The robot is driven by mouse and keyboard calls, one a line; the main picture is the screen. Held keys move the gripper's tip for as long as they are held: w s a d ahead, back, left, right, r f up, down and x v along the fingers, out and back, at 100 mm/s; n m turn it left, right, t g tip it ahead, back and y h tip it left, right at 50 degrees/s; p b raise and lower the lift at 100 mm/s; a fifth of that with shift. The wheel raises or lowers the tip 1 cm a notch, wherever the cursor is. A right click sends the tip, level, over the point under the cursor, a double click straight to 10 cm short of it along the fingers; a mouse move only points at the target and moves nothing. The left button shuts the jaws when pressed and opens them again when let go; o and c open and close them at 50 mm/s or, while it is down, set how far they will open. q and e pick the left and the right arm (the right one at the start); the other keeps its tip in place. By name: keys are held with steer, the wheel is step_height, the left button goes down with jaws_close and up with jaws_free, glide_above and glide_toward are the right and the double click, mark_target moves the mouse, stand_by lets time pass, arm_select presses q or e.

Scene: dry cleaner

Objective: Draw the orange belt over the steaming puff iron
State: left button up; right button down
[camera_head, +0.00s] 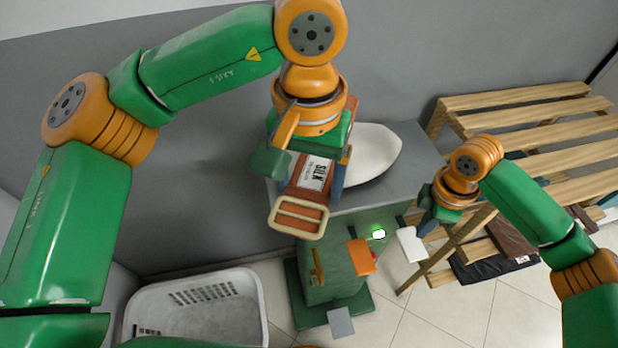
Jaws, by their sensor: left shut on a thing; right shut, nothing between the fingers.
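The orange-brown belt (293,193) hangs from my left gripper (308,168), its cream buckle (299,218) towards the viewer and a white label reading SILK on it. My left gripper is shut on the belt. The white puff iron (374,156) is a rounded pad on the grey worktop, just right of and partly behind that gripper. Whether the belt touches the puff cannot be told. No steam is visible. My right gripper (427,222) is shut and empty, right of the worktop's front edge, near a white paddle.
A white basket (195,308) stands at lower left. A slatted wooden rack (525,97) stands at right.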

steer(key=shift+r, duration=0.25)
step_height(320, 180, up, 12)
stand_by(0.4)
